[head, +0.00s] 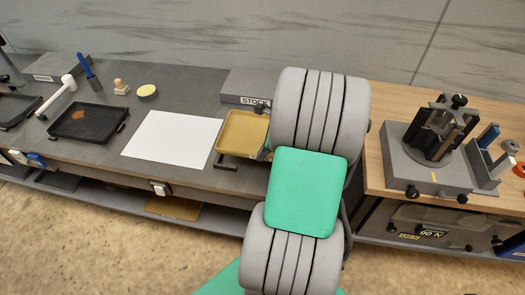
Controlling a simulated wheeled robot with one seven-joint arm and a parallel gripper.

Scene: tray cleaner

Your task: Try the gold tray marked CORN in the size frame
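A gold tray (241,147) lies on the grey bench just left of my arm. Its right part is hidden behind the arm, and I cannot read any CORN mark on it. A dark bar-shaped part (226,162) shows at its front left edge. My gripper is hidden behind my own grey and green arm links, apart from what may be small dark parts at the tray's right side. I cannot tell whether it touches the tray or is open or shut. I cannot make out the size frame with certainty.
A STOCK block (243,86) stands behind the gold tray. A white sheet (172,139), a black tray (87,122), a white mallet (58,93) and a round tin (147,91) lie further left. A grey fixture (429,158) stands on the wooden bench at right.

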